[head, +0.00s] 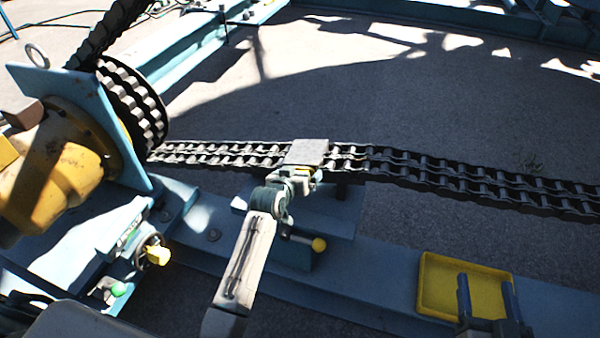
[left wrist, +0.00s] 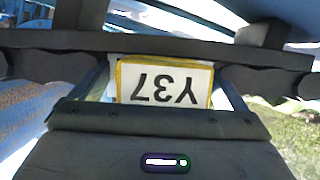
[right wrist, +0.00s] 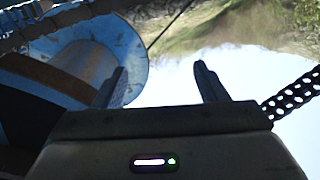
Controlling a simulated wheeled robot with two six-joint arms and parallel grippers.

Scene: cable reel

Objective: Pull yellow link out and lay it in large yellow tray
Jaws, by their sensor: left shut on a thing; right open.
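The yellow link shows in the left wrist view as a yellow-edged white plate (left wrist: 165,84) reading "Y37" upside down. In the head view only a little yellow (head: 304,171) shows at the chain's near side, under a grey plate. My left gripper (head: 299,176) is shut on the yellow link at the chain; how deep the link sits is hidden. The large yellow tray (head: 436,275) lies on the blue frame at the lower right, with no link seen in it. My right gripper (head: 486,280) is open and empty above the tray, hiding part of it.
The double-strand chain (head: 455,178) runs across from the toothed reel (head: 138,105) at left to the right edge. A grey plate (head: 307,152) covers it midway. Blue frame lies between chain and tray.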

